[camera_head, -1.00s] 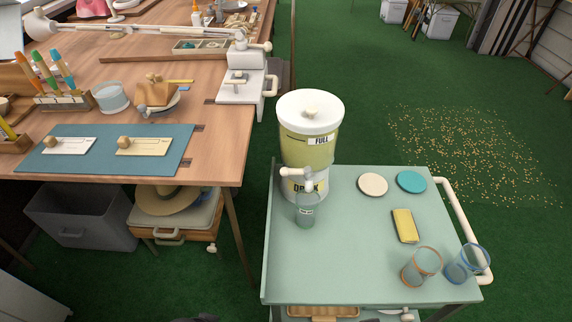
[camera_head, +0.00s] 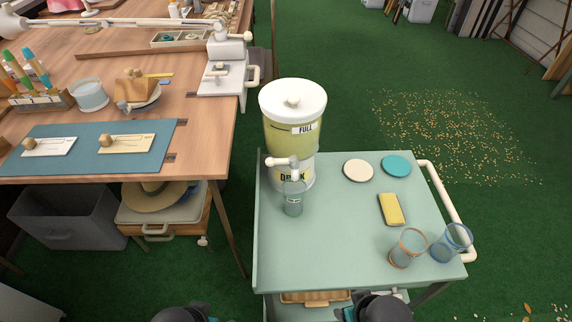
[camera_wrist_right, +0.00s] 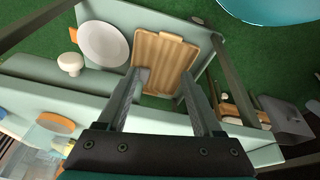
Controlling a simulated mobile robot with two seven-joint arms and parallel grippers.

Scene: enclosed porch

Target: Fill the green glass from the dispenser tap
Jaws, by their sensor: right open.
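The green glass (camera_head: 293,203) stands upright on the cart top under the tap (camera_head: 283,163), in front of the dispenser (camera_head: 294,132). I cannot tell whether the glass holds any liquid. My right gripper (camera_wrist_right: 164,76) is open and empty in the right wrist view, near the cart's front edge, with the lower shelf behind its fingers. In the head view my right arm's dark end (camera_head: 380,308) is at the bottom edge. My left arm's dark end (camera_head: 184,313) is also there, cut off, its jaws unclear.
The cart top (camera_head: 335,235) also holds an orange-rimmed glass (camera_head: 407,248), a blue glass (camera_head: 450,243), a yellow block (camera_head: 391,209), and white (camera_head: 358,170) and teal (camera_head: 396,166) discs. A wooden tray (camera_wrist_right: 163,62) lies on its lower shelf. A workbench (camera_head: 205,135) stands left.

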